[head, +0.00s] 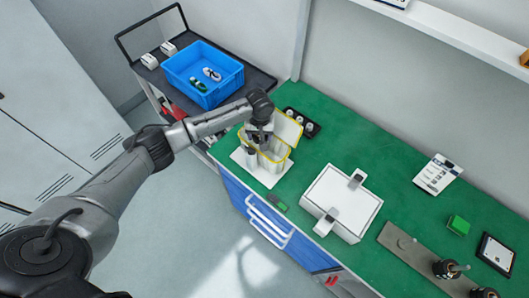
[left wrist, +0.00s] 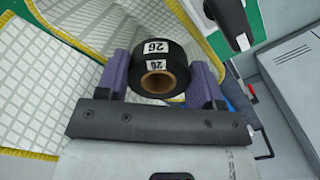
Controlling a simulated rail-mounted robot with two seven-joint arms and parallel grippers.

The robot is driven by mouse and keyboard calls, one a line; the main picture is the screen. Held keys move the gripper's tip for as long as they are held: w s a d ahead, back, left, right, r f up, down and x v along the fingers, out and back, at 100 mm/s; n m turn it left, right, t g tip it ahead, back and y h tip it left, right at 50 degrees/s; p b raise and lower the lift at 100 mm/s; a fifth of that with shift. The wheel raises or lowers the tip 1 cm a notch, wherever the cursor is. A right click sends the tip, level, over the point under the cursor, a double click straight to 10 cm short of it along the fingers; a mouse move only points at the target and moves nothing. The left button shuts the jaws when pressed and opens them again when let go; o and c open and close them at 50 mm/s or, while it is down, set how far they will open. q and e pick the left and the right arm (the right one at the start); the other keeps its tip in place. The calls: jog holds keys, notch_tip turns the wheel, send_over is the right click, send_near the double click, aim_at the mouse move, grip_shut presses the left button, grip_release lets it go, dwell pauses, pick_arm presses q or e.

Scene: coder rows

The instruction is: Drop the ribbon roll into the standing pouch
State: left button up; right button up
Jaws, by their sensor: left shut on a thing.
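The ribbon roll (left wrist: 156,52) is black with a brown core and white labels reading 26. My left gripper (head: 261,138) is shut on it, with one purple finger on each side in the left wrist view (left wrist: 161,76). The standing pouch (head: 287,128) has yellow edges and a raised pale flap, and stands on a white board (head: 268,181) on the green bench. In the left wrist view the pouch's grid-patterned lining (left wrist: 30,85) spreads behind and left of the roll. My gripper is over the pouch; how deep the roll sits is unclear. My right gripper is out of view.
A blue bin (head: 228,87) with small items stands on a black cart at the back left. A dark tray with white round items (head: 308,126) is behind the pouch. A white box (head: 342,200) with two clips sits to the right on the green bench (head: 400,175).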

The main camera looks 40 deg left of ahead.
pick_arm(q)
jog(key=shift+f, duration=0.1)
jog(key=o, duration=1)
notch_tip(320, 180, up, 14)
jog(key=shift+f, duration=0.1)
dwell(0.5)
